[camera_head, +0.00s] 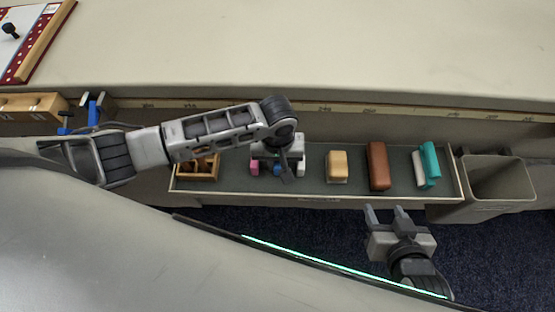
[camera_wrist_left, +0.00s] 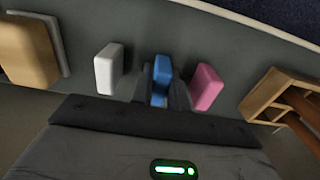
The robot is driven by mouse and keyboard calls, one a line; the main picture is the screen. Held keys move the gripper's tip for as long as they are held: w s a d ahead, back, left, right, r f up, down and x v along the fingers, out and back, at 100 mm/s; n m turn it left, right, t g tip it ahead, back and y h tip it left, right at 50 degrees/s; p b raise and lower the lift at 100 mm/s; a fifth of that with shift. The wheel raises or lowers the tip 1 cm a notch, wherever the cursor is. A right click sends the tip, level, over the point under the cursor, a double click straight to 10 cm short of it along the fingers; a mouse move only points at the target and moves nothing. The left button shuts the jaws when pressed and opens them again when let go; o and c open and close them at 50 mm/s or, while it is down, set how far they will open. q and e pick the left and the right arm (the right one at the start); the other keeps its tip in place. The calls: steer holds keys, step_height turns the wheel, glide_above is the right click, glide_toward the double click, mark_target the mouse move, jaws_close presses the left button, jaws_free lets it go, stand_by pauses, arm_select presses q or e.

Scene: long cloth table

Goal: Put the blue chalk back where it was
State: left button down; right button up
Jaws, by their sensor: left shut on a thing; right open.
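The blue chalk (camera_head: 277,169) is in the long grey tray (camera_head: 320,197), low between the fingers of my left gripper (camera_head: 277,172), which is shut on it. In the left wrist view the blue chalk (camera_wrist_left: 161,78) stands between a white piece (camera_wrist_left: 108,70) and the pink chalk (camera_wrist_left: 206,87), with gaps on both sides. Whether its lower end touches the tray floor is hidden. The pink chalk also shows in the head view (camera_head: 253,168). My right gripper (camera_head: 385,213) is open and empty, in front of the tray's near edge.
In the tray, a wooden rack (camera_head: 198,167) stands left; a tan block (camera_head: 337,167), a brown block (camera_head: 377,165) and a teal-and-white eraser (camera_head: 429,164) lie right. A grey bin (camera_head: 497,190) adjoins the tray's right end. Bare tray floor lies between the blocks.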

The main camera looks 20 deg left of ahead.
arm_select(q)
steer(key=c, duration=1.4)
jaws_free()
steer(key=shift+f, duration=0.1)
steer(key=shift+o, duration=0.2)
step_height(320, 180, up, 12)
steer(key=p, duration=0.2)
steer(key=s+f+m+t+h, duration=0.1)
steer(key=f+t, duration=0.1)
steer(key=s+d+f+m+t+h, duration=0.1)
steer(key=f+t+h, duration=0.1)
steer(key=s+d+f+m+t+h, duration=0.1)
steer(key=t, duration=0.2)
steer(key=shift+s+f+m+h, duration=0.3)
steer(key=shift+s+f, duration=0.05)
steer(key=shift+f, duration=0.05)
steer(key=s+a+t, duration=0.1)
steer(key=a, duration=0.1)
steer(key=s+a+m+t+y, duration=0.1)
steer(key=a, duration=0.1)
steer(key=s+a+m+t, duration=0.1)
steer(key=a, duration=0.1)
steer(key=shift+s+a+y, duration=0.25)
steer(key=shift+s+y, duration=0.1)
steer(key=shift+y, duration=0.05)
